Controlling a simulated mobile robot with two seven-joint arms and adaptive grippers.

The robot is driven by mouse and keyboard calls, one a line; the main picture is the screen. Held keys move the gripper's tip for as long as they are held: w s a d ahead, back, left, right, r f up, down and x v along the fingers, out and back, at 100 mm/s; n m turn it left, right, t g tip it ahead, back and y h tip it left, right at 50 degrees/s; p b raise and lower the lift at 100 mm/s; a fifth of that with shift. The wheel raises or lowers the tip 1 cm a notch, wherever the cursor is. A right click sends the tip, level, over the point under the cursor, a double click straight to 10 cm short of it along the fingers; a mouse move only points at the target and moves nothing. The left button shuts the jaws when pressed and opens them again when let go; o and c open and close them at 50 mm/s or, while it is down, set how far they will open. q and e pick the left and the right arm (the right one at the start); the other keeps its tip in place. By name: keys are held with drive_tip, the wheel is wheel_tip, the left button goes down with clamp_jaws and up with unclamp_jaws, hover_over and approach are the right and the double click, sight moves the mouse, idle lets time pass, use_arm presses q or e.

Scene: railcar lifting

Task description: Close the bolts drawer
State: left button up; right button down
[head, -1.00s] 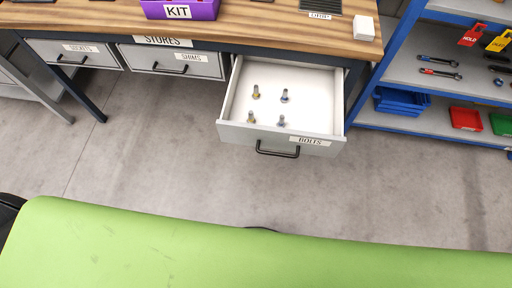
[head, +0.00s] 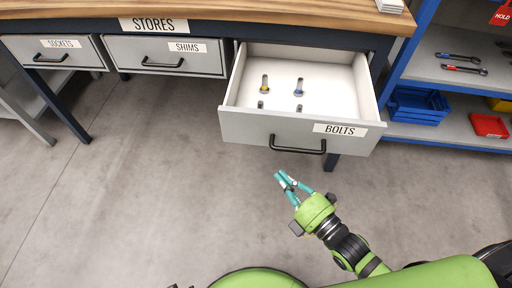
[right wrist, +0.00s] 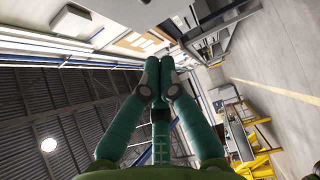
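The bolts drawer (head: 245,127) is pulled out of the bench at its right side, with a grey front, a BOLTS label (head: 340,129) and a black bar handle (head: 297,150). Several bolts (head: 265,84) stand on its white floor; the front wall partly hides the nearer ones. My right gripper (head: 281,176) is in front of and below the handle in the head view, apart from it. Its teal fingers meet at the tips in the right wrist view (right wrist: 160,66), with nothing between them. My left gripper is not in view.
The sockets drawer (head: 80,56) and shims drawer (head: 207,64) are shut, left of the open one. A blue-framed shelf (head: 455,76) with tools and bins stands at the right. The concrete floor before the bench is clear.

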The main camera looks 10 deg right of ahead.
drive_tip(key=d+x, duration=0.1)
drive_tip(key=x, duration=0.3)
drive_tip(key=w+x, duration=0.1)
drive_tip(key=x, duration=0.3)
drive_tip(key=d+x, duration=0.1)
drive_tip(key=x, duration=0.3)
drive_tip(key=shift+w+d+f, duration=0.1)
drive_tip(key=shift+w+d, duration=0.15)
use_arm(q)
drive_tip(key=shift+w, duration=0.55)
